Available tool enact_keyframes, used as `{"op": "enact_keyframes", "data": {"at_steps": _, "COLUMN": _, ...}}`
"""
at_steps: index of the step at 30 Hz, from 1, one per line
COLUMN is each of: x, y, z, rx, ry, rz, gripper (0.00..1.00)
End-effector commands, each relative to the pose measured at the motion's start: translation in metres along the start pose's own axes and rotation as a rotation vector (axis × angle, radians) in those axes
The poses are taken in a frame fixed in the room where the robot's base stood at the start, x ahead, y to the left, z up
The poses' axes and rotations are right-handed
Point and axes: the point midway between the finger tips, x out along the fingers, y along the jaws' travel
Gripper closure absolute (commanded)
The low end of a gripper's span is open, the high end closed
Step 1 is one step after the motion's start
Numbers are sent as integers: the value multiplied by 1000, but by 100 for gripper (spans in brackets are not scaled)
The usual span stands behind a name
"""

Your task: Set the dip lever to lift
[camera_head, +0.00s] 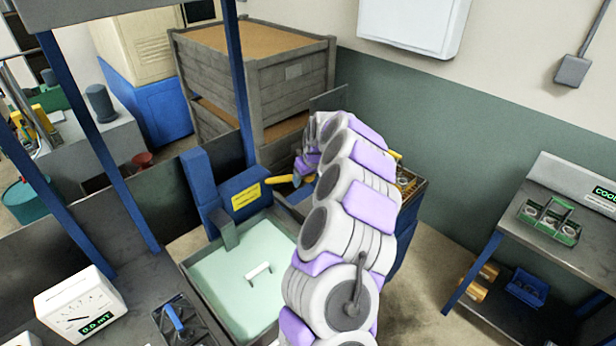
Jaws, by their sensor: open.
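A lever with a yellow handle (279,179) sticks out at the right of a blue box (240,194) with a yellow label, which I take as the dip lever. The label is too small to read. Beside and below the box is a square tank (230,271) of pale green liquid, with a small white bar-shaped handle (258,271) in it. My gripper (304,169) is open, at the far end of my arm, close to the right end of the yellow handle. Whether they touch I cannot tell. My arm hides the tank's right side and part of the gripper.
A wooden crate (292,75) stands behind the tank. A blue-framed shelf (563,233) with a green rack (549,221) is at the right. A white meter (81,311) reading 0.0 mT sits at lower left. Blue posts rise at the left. Floor shows right of my arm.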

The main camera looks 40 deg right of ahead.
Motion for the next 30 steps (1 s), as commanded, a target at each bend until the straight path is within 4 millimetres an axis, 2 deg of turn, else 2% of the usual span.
{"op": "enact_keyframes", "data": {"at_steps": 8, "x": 1, "y": 1, "z": 0, "rx": 1, "ry": -1, "rz": 0, "gripper": 27}}
{"op": "enact_keyframes", "data": {"at_steps": 30, "x": 1, "y": 2, "z": 0, "rx": 1, "ry": 0, "rz": 0, "gripper": 98}}
